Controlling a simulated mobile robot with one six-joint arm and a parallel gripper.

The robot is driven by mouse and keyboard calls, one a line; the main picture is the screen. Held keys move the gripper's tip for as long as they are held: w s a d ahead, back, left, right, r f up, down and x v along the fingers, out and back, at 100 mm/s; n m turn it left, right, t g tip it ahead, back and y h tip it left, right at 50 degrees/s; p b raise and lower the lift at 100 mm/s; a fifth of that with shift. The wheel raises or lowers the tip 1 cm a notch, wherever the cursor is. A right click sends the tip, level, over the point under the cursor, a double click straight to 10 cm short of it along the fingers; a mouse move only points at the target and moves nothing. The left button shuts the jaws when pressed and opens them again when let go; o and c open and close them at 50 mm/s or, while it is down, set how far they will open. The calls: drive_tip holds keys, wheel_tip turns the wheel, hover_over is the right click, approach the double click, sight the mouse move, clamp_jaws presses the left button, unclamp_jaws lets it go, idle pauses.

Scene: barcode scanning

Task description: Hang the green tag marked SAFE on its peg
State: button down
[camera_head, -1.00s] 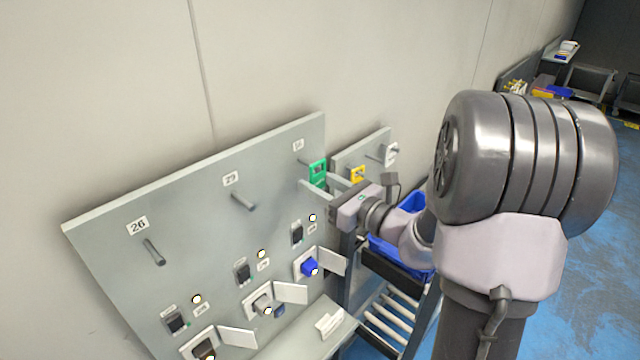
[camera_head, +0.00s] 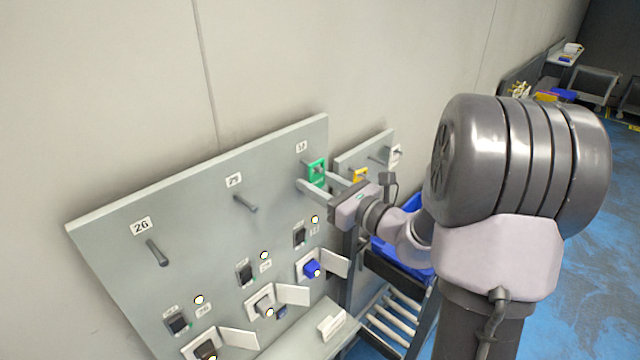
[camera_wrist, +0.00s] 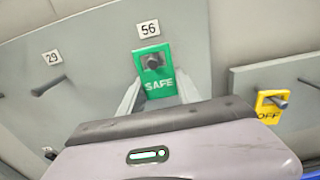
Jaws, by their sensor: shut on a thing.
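The green SAFE tag (camera_wrist: 155,84) is upright in the wrist view, at the peg (camera_wrist: 153,62) under the label 56. The dark peg end shows inside the tag's upper hole. The tag also shows in the head view (camera_head: 317,172), at the right top of the large grey board. My gripper (camera_head: 318,185) is shut on the tag's lower part, with one pale finger on each side. The gap between the tag's back and the board is hard to judge.
The large grey board (camera_head: 190,225) has two bare pegs, under labels 26 (camera_head: 141,225) and 29 (camera_head: 234,181). Switches and sockets with open flaps sit below. A smaller board on the right holds a yellow OFF tag (camera_wrist: 270,104) on a peg. A blue bin (camera_head: 400,250) stands below it.

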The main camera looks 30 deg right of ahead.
drive_tip(key=shift+w+a, duration=0.15)
drive_tip(key=shift+w, duration=0.2)
drive_tip(key=shift+f+b, duration=0.15)
drive_tip(key=shift+b, duration=0.15)
idle(0.6)
drive_tip(key=c, duration=0.8)
unclamp_jaws()
drive_tip(key=shift+o, duration=0.2)
drive_tip(key=b+v, duration=0.2)
drive_tip(key=v, duration=0.8)
